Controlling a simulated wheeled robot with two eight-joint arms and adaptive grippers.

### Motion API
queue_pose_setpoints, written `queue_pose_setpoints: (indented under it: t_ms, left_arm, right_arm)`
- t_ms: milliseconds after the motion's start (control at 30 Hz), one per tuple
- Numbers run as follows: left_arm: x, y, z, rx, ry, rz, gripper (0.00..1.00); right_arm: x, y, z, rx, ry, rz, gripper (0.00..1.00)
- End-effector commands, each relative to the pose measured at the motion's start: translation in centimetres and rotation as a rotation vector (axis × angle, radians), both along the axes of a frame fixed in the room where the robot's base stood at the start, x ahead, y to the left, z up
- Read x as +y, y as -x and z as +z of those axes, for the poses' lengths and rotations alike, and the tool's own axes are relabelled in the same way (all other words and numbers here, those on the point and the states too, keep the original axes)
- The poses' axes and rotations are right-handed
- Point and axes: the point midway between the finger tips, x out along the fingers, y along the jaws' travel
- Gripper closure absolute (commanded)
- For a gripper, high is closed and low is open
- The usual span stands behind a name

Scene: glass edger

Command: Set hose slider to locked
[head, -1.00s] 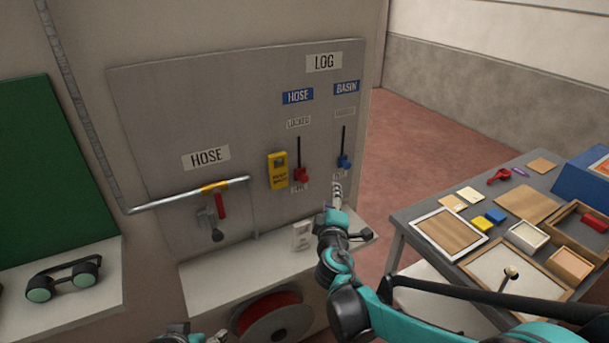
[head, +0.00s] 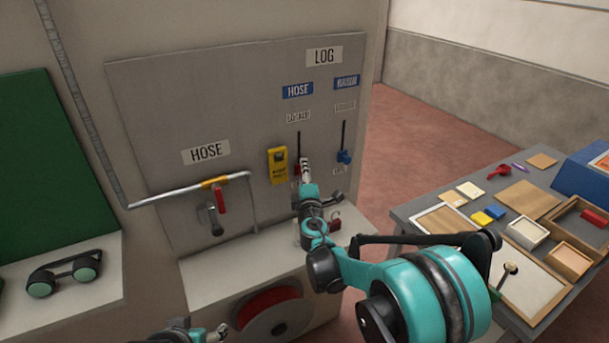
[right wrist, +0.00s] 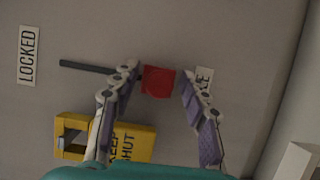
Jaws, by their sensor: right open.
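The hose slider's red knob (right wrist: 158,81) sits between the two fingers of my right gripper (right wrist: 156,88) in the right wrist view. That gripper is open, with gaps on both sides of the knob. The slider's dark track (right wrist: 85,67) runs from the knob toward the LOCKED label (right wrist: 27,55); the knob is at the opposite end, by a partly hidden label (right wrist: 204,80). In the head view, my right gripper (head: 305,166) covers most of the knob, below the blue HOSE sign (head: 297,91). My left gripper (head: 222,331) is at the bottom edge, too small to judge.
A yellow KEEP SHUT tag (right wrist: 125,140) hangs close beside the hose slider. The blue basin slider (head: 344,157) is to its right. A red-handled hose valve (head: 220,199) is on the left. A white ledge (head: 235,268) juts out below the panel.

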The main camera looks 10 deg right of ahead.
Motion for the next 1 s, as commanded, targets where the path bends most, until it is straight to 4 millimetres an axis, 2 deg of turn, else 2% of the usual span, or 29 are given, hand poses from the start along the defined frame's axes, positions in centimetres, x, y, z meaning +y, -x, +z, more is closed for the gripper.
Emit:
queue_pose_setpoints:
  t_ms: [167, 200, 367, 567, 667, 800, 900, 1000]
  left_arm:
    - [0.0, 0.0, 0.0, 0.000, 0.000, 0.000, 0.32]
    - [0.0, 0.0, 0.0, 0.000, 0.000, 0.000, 0.32]
    - [0.0, 0.0, 0.0, 0.000, 0.000, 0.000, 0.32]
    - [0.0, 0.0, 0.5, 0.000, 0.000, 0.000, 0.32]
    - [0.0, 0.0, 1.9, 0.000, 0.000, 0.000, 0.32]
    - [0.0, 0.0, 4.4, 0.000, 0.000, 0.000, 0.32]
    - [0.0, 0.0, 5.8, 0.000, 0.000, 0.000, 0.32]
    - [0.0, 0.0, 6.5, 0.000, 0.000, 0.000, 0.32]
  right_arm:
    - [0.0, 0.0, 0.0, 0.000, 0.000, 0.000, 0.55]
    - [0.0, 0.0, 0.0, 0.000, 0.000, 0.000, 0.58]
    - [0.0, 0.0, 0.0, 0.000, 0.000, -0.001, 1.00]
    - [0.0, 0.0, 0.8, 0.000, -0.001, -0.001, 1.00]
    - [0.0, 0.0, 3.0, 0.000, -0.001, -0.001, 1.00]
    - [0.0, 0.0, 7.1, 0.000, -0.001, -0.001, 1.00]
    - [0.0, 0.0, 9.4, 0.000, -0.001, -0.001, 1.00]
    - [0.0, 0.0, 10.9, 0.000, -0.001, -0.001, 1.00]
